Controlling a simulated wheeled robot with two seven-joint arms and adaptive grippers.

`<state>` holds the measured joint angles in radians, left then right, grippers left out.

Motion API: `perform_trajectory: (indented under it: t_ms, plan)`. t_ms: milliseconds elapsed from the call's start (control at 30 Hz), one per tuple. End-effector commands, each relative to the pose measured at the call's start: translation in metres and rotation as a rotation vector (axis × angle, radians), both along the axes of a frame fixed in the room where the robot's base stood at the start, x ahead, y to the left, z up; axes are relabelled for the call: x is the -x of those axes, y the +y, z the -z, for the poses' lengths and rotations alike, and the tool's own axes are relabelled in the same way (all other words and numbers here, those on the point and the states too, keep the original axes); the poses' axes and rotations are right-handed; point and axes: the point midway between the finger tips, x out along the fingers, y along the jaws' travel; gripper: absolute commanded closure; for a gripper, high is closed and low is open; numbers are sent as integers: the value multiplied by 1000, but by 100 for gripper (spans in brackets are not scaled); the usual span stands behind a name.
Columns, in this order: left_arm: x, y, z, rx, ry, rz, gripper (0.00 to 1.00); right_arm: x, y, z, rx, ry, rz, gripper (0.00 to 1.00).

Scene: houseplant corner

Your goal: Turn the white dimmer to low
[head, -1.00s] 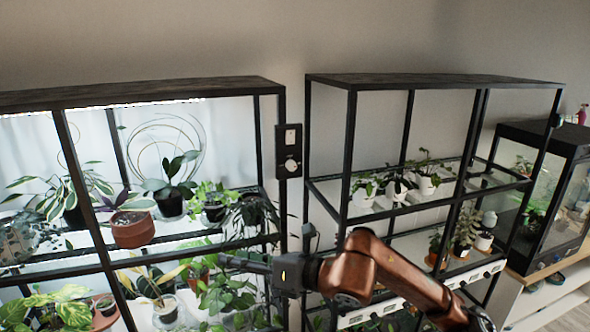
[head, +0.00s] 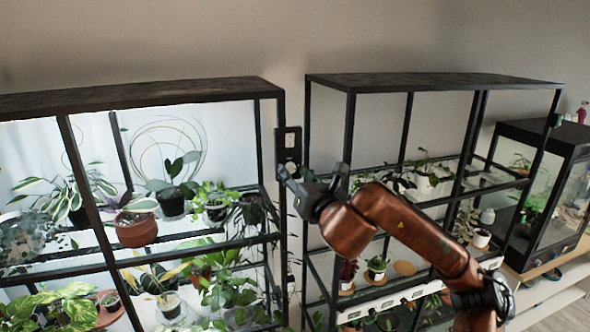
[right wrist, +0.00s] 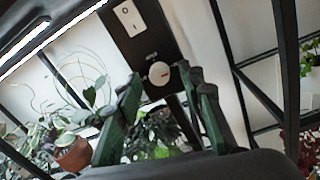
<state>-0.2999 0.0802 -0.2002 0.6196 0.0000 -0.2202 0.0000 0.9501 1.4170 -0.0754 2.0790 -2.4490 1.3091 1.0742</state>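The white dimmer is a round knob (right wrist: 159,73) on a dark upright panel (head: 289,139), below a white rocker switch (right wrist: 129,18). The panel is fixed beside the right post of the left shelf. In the right wrist view the knob shows a small reddish mark toward its right side. My right gripper (head: 285,172) is at the panel's lower part in the head view and largely hides the knob there. In the right wrist view its green-sided fingers (right wrist: 165,82) are open, with the knob between their tips. Contact cannot be told. My left gripper is not in view.
The left plant shelf (head: 190,92) holds several potted plants close to the gripper. A second black shelf (head: 430,80) with pots stands to the right, partly behind my right arm. A glass terrarium (head: 545,132) is at far right. Bare wall lies between the shelves.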

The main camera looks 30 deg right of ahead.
Motion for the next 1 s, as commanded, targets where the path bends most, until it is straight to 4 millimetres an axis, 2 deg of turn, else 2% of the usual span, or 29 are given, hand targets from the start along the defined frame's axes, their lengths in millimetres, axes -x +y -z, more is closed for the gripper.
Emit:
perform_trajectory:
  t_ms: [333, 833, 1000]
  plan:
    - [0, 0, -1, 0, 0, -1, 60, -4, 0, 1, 1, 1, -1, 65]
    - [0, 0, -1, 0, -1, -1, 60, -4, 0, 1, 1, 2, -1, 99]
    - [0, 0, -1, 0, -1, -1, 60, -4, 0, 1, 2, 2, -1, 100]
